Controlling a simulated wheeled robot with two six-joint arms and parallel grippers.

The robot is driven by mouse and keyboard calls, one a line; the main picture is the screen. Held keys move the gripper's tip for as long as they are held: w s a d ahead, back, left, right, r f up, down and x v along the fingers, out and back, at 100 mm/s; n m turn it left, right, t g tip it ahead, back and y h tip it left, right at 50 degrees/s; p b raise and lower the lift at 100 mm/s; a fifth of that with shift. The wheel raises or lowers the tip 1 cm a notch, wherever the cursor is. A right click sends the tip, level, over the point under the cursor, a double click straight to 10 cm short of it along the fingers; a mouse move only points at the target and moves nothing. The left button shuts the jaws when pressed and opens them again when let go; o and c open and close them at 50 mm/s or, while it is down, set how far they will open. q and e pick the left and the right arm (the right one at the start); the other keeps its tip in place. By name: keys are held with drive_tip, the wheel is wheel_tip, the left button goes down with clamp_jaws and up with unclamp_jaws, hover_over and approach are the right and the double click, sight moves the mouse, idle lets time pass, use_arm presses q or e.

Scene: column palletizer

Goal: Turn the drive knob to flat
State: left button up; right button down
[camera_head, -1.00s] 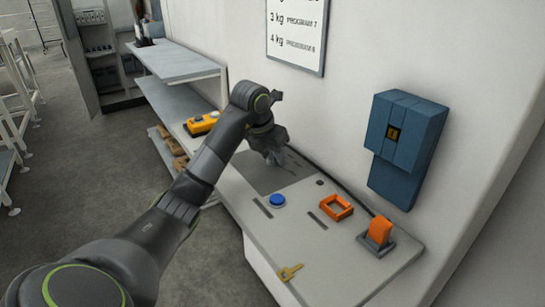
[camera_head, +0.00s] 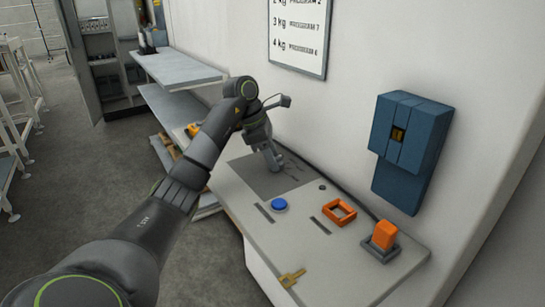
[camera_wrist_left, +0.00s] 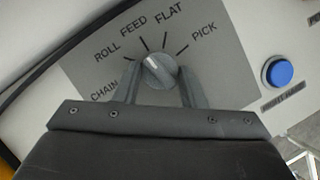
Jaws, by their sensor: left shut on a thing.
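The drive knob (camera_wrist_left: 160,70) is a round grey dial on a dark grey plate (camera_wrist_left: 95,65) in the left wrist view. The plate carries the words CHAIN, ROLL, FEED, FLAT and PICK, with tick marks around the knob. The knob's pale mark seems to point up and left, near the FEED tick; its exact setting is hard to tell. My left gripper (camera_wrist_left: 160,88) has one finger on each side of the knob and is shut on it. In the head view, my left gripper (camera_head: 274,162) is over the plate and hides the knob. My right gripper is out of view.
A blue button (camera_head: 279,204), an orange frame (camera_head: 340,212), an orange switch (camera_head: 384,236) and a brass key-like piece (camera_head: 291,277) are on the panel (camera_head: 330,265). A blue box (camera_head: 408,140) hangs on the wall. Grey shelves (camera_head: 178,68) stand at left.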

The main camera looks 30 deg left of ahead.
use_arm(q)
drive_tip(key=shift+r+m+p, duration=0.15)
drive_tip(key=shift+m+p, duration=0.15)
drive_tip(key=shift+m, duration=0.2)
drive_tip(key=m+g+p, duration=0.1)
drive_tip(key=m+p, duration=0.3)
drive_tip(key=m+g+p, duration=0.1)
drive_tip(key=m+p, duration=0.1)
drive_tip(key=p, duration=0.1)
drive_tip(key=shift+w+r+g+h, duration=0.1)
drive_tip(key=shift+w+g+h, duration=0.2)
drive_tip(key=shift+w+f+m+g+p, duration=0.1)
drive_tip(key=shift+f+m+g+p, duration=0.15)
drive_tip(key=shift+m+g+p, duration=0.7)
drive_tip(key=shift+m+t+p, duration=0.35)
drive_tip(key=shift+m+p, duration=0.05)
drive_tip(key=shift+m, duration=0.05)
drive_tip(key=o, duration=1)
drive_tip(key=shift+a, duration=0.1)
